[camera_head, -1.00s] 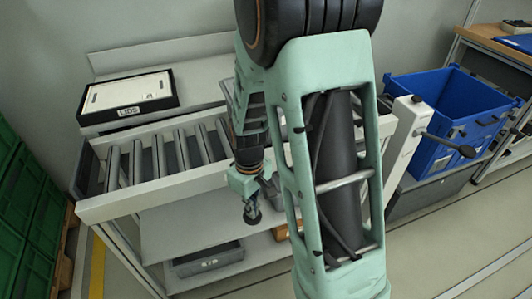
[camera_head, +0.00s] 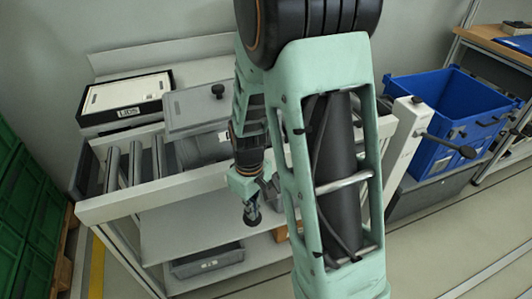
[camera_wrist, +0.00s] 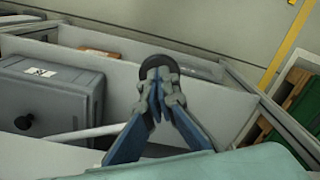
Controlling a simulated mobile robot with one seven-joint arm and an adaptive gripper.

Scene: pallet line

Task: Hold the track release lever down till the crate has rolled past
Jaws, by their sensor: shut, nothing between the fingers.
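My gripper (camera_head: 251,214) points down in front of the roller track's front rail, left of my forearm. In the wrist view my gripper (camera_wrist: 159,88) has its fingers shut together, with nothing between them. A dark round knob (camera_wrist: 157,62) shows at the fingertips; it looks like the release lever's end. The lever's arm is hidden, and I cannot tell for sure whether the fingers touch the knob. The grey lidded crate (camera_head: 190,112) with a black lid knob is on the track, partly behind my arm. A grey box with a white label (camera_wrist: 55,92), apparently this crate, shows in the wrist view.
The roller track (camera_head: 125,165) has bare rollers left of the crate. A LIDS box (camera_head: 127,100) stands behind it. A white post (camera_head: 405,140) with a black-ended handle and a blue bin (camera_head: 450,105) are at right. A grey bin (camera_head: 207,261) lies on the lower shelf.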

